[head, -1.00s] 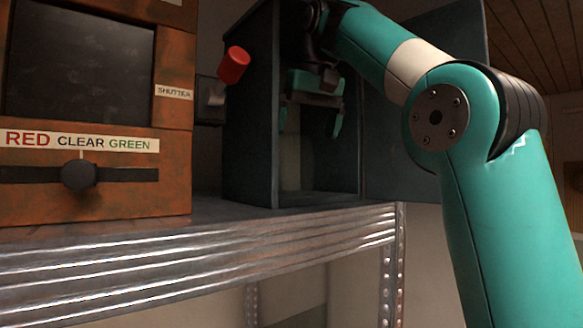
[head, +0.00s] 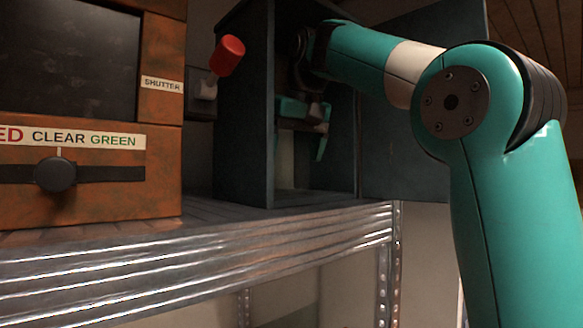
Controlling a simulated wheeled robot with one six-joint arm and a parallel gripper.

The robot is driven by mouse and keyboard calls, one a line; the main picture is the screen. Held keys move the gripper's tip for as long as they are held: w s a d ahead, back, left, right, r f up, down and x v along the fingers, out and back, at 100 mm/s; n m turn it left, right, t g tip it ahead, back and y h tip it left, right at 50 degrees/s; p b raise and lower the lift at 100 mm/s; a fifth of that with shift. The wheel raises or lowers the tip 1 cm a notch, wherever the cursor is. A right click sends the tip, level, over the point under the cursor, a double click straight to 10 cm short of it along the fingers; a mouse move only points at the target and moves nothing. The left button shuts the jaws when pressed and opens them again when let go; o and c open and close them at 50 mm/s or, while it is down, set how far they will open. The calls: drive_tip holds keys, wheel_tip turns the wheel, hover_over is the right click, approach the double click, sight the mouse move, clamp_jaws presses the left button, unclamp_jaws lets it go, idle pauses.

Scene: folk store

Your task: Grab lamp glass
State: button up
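A pale, upright, cylinder-like shape (head: 285,160), which looks like the lamp glass, stands inside a dark open cabinet (head: 242,165). It is dim, and its upper part is hidden behind my gripper. My gripper (head: 300,148) is inside the cabinet, pointing down, with its teal fingers apart. The fingers are at the height of the pale shape's upper part. The left finger overlaps the shape in the picture, and I cannot tell whether it touches it.
The cabinet door (head: 410,130) stands open on the right, behind my arm. A red-ended lever (head: 228,55) sticks out left of the cabinet. A rusty box with a knob (head: 55,174) stands at the left on the metal shelf (head: 200,255).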

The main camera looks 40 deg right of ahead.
drive_tip(key=c, duration=0.7)
drive_tip(key=shift+r, duration=0.1)
